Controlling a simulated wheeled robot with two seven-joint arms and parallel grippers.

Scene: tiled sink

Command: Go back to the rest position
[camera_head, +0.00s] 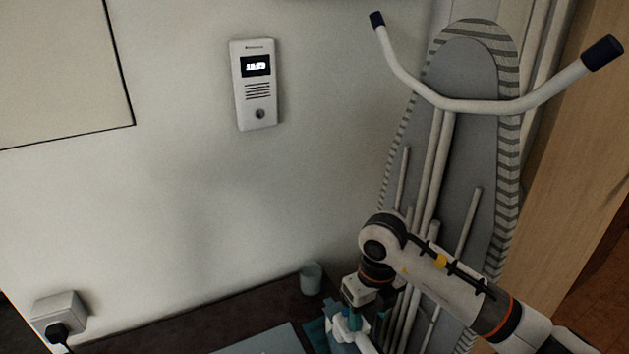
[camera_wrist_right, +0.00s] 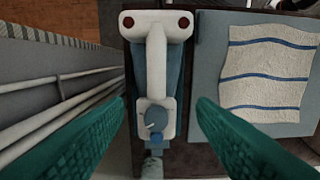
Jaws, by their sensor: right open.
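My right arm comes in from the right in the head view, and its gripper (camera_head: 356,314) points down over the dark table near the bottom edge. In the right wrist view the gripper (camera_wrist_right: 160,105) has its two teal fingers spread wide apart, with nothing gripped. Between and beyond them is a white and blue appliance (camera_wrist_right: 155,90) with a dial, which looks like an iron. The appliance (camera_head: 348,335) also shows below the gripper in the head view, partly hidden. My left gripper is not in view.
An ironing board (camera_head: 465,75) leans upright against the wall behind my right arm. A cup (camera_head: 311,278) stands on the dark table (camera_head: 200,322). A striped cloth (camera_wrist_right: 265,70) lies on a grey-blue surface. A wall intercom (camera_head: 255,85) and a plugged socket (camera_head: 58,315) are left.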

